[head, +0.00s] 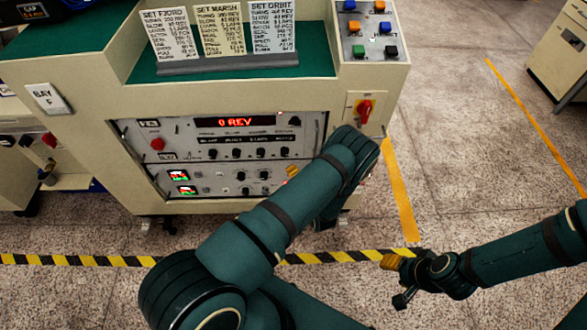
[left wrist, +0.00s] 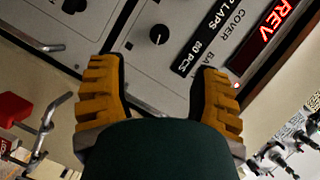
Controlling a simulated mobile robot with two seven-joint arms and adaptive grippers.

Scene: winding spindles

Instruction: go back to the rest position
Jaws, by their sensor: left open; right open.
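In the head view my left arm reaches up from the bottom to the front of the console. Its gripper (head: 293,172) is mostly hidden behind the forearm, with a bit of yellow finger showing by the panel. In the left wrist view the left gripper (left wrist: 160,85) has its two yellow fingers wide apart, with nothing between them, facing the control panel (left wrist: 165,55). My right gripper (head: 393,266) is over the floor at the right, in front of the console; it is open and I see nothing held in it.
Set cards (head: 222,35) and coloured buttons (head: 367,28) are on top. Open floor (head: 470,150) lies to the right.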

